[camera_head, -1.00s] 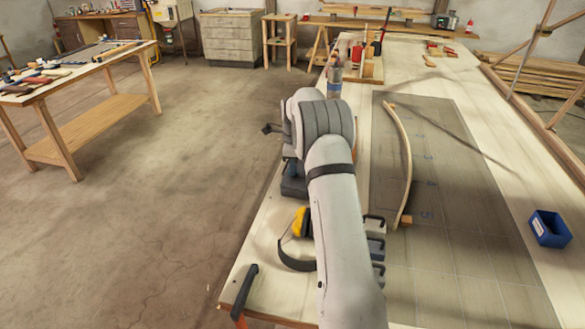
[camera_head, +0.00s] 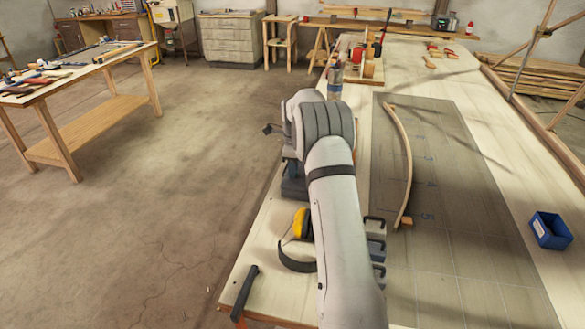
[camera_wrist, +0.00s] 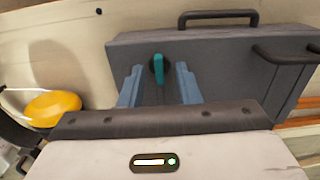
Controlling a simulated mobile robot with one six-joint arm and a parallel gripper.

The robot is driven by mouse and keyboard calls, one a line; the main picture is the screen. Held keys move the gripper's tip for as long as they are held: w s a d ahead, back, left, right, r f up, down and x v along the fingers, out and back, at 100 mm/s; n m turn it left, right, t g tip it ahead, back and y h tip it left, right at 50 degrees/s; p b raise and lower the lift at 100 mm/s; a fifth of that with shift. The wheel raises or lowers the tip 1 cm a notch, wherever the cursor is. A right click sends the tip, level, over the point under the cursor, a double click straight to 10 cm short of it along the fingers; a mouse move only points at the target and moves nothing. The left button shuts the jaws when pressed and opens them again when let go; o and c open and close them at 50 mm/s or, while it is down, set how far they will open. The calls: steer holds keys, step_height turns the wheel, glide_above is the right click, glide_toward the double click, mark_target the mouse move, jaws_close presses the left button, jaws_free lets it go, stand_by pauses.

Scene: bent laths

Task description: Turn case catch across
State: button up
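The grey-blue case (camera_wrist: 225,75) fills the upper middle of the wrist view, with a dark handle (camera_wrist: 218,15) above it. Its teal catch (camera_wrist: 158,68) sits on a dark round base on the face towards me and points up and down in the picture. My gripper (camera_wrist: 158,82) is open, with one blue finger on each side of the catch. A gap shows between the catch and each finger. In the head view my own arm covers much of this area, and I cannot make out the catch or the fingertips there.
Yellow earmuffs (camera_head: 301,223) lie left of my arm and show in the wrist view (camera_wrist: 52,104). A bent lath (camera_head: 404,150) lies on the dark grid board (camera_head: 450,200). A blue bin (camera_head: 549,230) is at right.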

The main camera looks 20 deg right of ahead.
step_height(320, 180, up, 7)
steer(key=shift+b, duration=0.5)
steer(key=shift+r, duration=0.4)
